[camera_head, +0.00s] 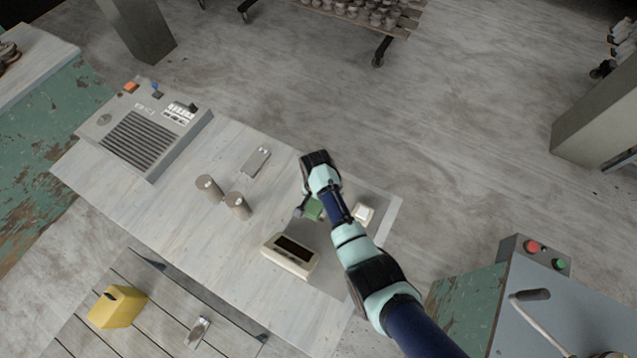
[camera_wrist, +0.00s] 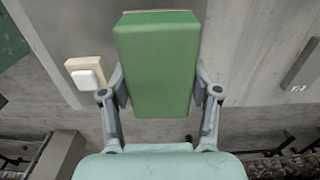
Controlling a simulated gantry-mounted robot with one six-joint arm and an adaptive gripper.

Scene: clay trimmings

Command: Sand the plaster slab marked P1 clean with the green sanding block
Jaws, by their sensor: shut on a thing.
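My gripper (camera_head: 308,209) is shut on the green sanding block (camera_wrist: 157,65), with a finger on each side of it in the wrist view. In the head view the green block (camera_head: 314,208) is partly hidden by my arm, over the grey mat area. A small cream slab with a white piece on it (camera_head: 362,213) lies to the right of the block; it also shows left of the block in the wrist view (camera_wrist: 88,72). I cannot read a P1 mark on any thing. Whether the block touches anything beneath it cannot be told.
A cream box with a dark opening (camera_head: 290,255) stands in front of the block. A grey panelled unit (camera_head: 145,130) fills the table's far left. A yellow container (camera_head: 117,306) is lower left.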

